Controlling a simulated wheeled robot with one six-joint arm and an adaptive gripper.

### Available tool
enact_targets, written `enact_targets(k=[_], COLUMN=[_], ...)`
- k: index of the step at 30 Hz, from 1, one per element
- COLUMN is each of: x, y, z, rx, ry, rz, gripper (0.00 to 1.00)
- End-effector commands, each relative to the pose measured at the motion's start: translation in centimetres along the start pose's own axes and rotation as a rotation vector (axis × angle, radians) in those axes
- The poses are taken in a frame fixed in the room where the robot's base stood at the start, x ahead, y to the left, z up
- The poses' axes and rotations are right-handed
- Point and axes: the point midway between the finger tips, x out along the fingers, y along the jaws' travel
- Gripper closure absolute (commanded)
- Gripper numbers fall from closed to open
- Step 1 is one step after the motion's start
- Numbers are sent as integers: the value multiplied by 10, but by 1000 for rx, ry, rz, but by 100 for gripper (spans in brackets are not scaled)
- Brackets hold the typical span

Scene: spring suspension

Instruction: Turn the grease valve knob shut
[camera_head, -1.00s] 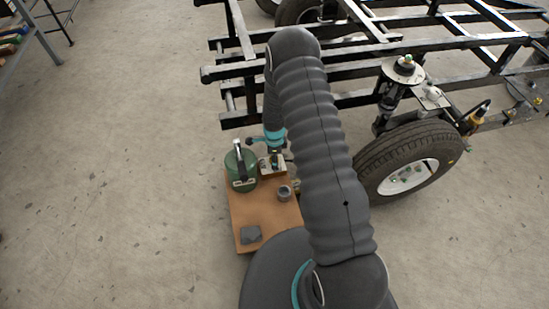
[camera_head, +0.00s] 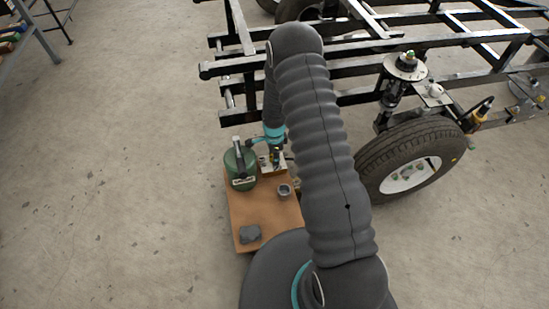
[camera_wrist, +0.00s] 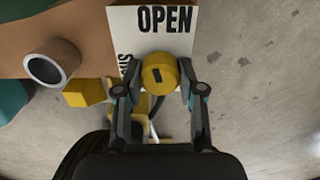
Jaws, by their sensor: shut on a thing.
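The grease valve knob (camera_wrist: 160,74) is a round yellow knob with a short dark mark on its face. It sits in front of a white plate (camera_wrist: 126,30) lettered OPEN at the top. More lettering on the plate's left is sideways and partly hidden. My gripper (camera_wrist: 160,68) has one finger on each side of the knob and is shut on it. In the head view my gripper (camera_head: 276,156) is small, beside the green canister, and the knob cannot be made out clearly.
A green canister (camera_head: 238,172), a small metal cup (camera_head: 284,191) and a grey crumpled thing (camera_head: 250,234) stand on a brown board (camera_head: 262,215). A black frame (camera_head: 330,68) with a wheel (camera_head: 410,160) is behind and right.

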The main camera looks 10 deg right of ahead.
Motion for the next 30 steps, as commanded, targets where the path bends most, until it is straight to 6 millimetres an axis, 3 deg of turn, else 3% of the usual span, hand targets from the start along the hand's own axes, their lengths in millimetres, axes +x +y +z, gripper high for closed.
enact_targets(k=[30], x=[2], y=[-1], z=[0], rx=[-959], ry=[1], rz=[-1], gripper=[96])
